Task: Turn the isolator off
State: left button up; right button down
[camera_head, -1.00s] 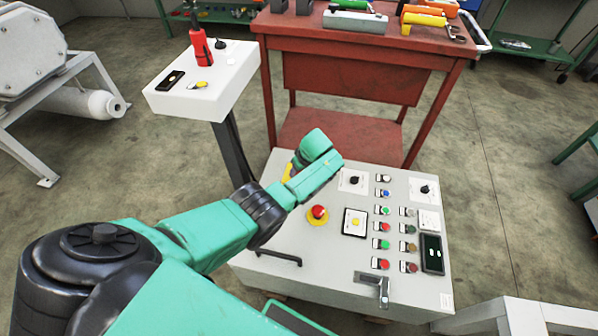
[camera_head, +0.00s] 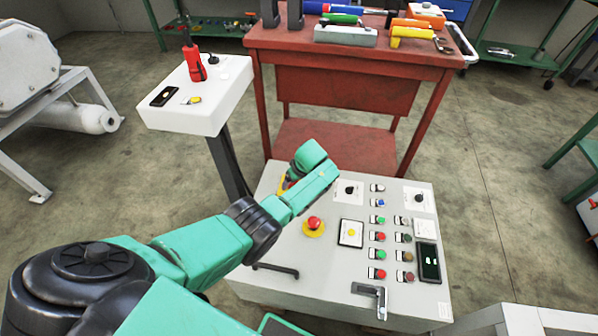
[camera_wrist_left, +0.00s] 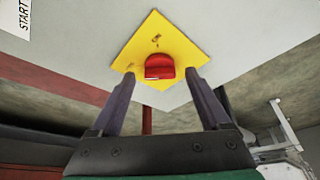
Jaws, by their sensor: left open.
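The isolator shows in the left wrist view as a red knob (camera_wrist_left: 159,66) on a yellow square plate (camera_wrist_left: 160,36) fixed to a pale panel face. My left gripper (camera_wrist_left: 160,77) is open, with one dark finger on each side of the red knob. Whether the fingers touch it I cannot tell. In the head view my left arm reaches over the control box (camera_head: 285,250) and hides most of the isolator; only a bit of its yellow plate (camera_head: 284,185) shows. My right gripper is not in view.
The box top carries a red emergency stop (camera_head: 314,223) on a yellow base, several coloured buttons, black rotary switches (camera_head: 349,188) and a metal latch handle (camera_head: 380,296). A white pedestal panel (camera_head: 215,105) and a red workbench (camera_head: 350,60) stand behind.

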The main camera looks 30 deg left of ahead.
pick_arm(q)
jog(key=p+v, duration=0.6)
jog(key=v, duration=0.7)
jog(key=shift+r, duration=0.35)
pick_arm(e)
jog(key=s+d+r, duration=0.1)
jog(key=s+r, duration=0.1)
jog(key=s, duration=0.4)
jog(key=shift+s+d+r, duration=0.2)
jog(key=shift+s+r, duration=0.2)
pick_arm(q)
jog(key=shift+s+d, duration=0.1)
jog(key=shift+d, duration=0.05)
